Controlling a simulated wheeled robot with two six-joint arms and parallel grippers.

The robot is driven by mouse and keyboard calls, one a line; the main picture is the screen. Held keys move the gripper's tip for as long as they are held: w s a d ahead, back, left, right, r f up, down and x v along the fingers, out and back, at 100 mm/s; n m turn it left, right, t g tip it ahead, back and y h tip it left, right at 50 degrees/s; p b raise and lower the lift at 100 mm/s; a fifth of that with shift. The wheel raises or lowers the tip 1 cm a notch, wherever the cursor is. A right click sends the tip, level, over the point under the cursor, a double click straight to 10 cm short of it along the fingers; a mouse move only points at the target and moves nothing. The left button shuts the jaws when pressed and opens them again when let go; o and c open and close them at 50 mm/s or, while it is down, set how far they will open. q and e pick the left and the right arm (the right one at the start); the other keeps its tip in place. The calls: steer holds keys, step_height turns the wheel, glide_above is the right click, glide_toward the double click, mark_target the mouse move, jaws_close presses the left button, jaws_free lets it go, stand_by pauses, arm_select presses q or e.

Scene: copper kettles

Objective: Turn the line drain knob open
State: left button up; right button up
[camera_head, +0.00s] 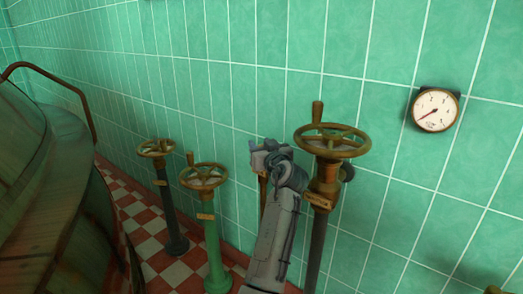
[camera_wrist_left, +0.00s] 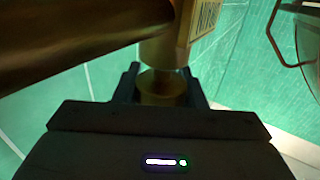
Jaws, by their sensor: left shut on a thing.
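My left gripper (camera_head: 264,154) is in the middle of the head view, in front of the green wall and just left of the tall brass handwheel. In the left wrist view its two dark fingers (camera_wrist_left: 162,82) are shut on a round brass knob (camera_wrist_left: 162,90). The knob sits against a brass body (camera_wrist_left: 165,52) with a lettered plate (camera_wrist_left: 201,20), only partly readable. In the head view the knob is hidden by the gripper; a brass piece (camera_head: 263,184) shows just below it. My right gripper is not in view.
A large handwheel (camera_head: 332,140) on a dark pipe stands close right of the gripper. Two lower handwheels (camera_head: 203,176) (camera_head: 156,148) stand to the left. A gauge (camera_head: 436,110) hangs on the tiled wall. A big vessel (camera_head: 50,190) fills the left side.

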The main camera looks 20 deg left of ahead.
arm_select(q)
steer(key=shift+f+y+b, duration=0.15)
steer(key=shift+y+b, duration=0.15)
stand_by(0.5)
steer(key=o, duration=0.9)
steer(key=shift+o, duration=0.5)
steer(key=shift+s, duration=0.1)
